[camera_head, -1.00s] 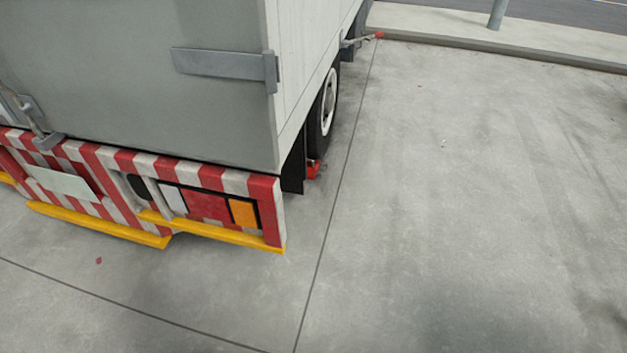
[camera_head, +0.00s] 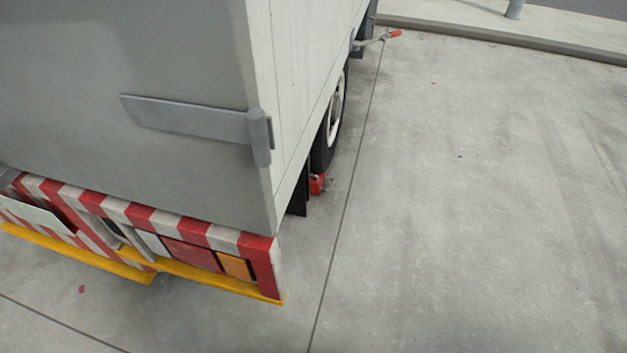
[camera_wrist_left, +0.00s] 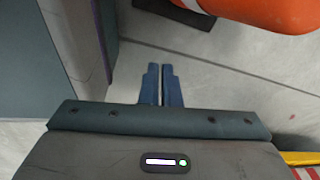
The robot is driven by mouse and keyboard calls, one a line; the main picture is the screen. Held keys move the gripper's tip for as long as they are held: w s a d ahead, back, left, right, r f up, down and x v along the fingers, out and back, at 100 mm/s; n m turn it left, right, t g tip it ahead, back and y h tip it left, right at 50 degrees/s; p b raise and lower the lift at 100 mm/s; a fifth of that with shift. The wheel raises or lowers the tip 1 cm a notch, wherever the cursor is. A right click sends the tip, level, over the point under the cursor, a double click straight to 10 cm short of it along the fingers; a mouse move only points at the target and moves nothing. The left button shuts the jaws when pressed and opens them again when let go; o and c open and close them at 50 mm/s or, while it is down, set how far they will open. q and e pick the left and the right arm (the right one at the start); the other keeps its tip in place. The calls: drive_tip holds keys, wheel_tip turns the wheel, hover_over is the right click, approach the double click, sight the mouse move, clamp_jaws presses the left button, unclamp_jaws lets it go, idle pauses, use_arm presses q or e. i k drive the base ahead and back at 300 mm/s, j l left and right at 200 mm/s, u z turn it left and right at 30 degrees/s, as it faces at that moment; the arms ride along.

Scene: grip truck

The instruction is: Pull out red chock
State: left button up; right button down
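The red chock (camera_head: 317,184) sits on the ground against the truck's rear wheel (camera_head: 327,135), just behind the mud flap. A small metal handle or ring seems to show at its right side. The chock is small and partly hidden by the truck's side. Neither gripper shows in the head view. In the left wrist view my left gripper (camera_wrist_left: 161,82) has its two blue fingers close together with only a thin gap, and nothing is between them. The chock is not seen in that view. My right gripper is not in view.
The box truck's grey rear (camera_head: 110,60) and striped bumper (camera_head: 215,240) stand at left. A red-tipped lever (camera_head: 393,34) juts from the truck's side. Open concrete (camera_head: 480,200) lies to the right, up to a curb. An orange rounded object (camera_wrist_left: 265,12) is close in the wrist view.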

sight(314, 174)
drive_tip(key=i+l, duration=0.2)
drive_tip(key=l, duration=0.15)
drive_tip(key=i+l, duration=0.2)
drive_tip(key=l, duration=0.15)
drive_tip(key=i+l+u, duration=0.1)
drive_tip(key=i+l, duration=0.35)
drive_tip(key=l, duration=0.25)
drive_tip(key=i+l, duration=0.6)
drive_tip(key=i, duration=0.25)
drive_tip(key=i+l+u, duration=0.15)
drive_tip(key=i+l, duration=0.45)
drive_tip(key=i, duration=0.25)
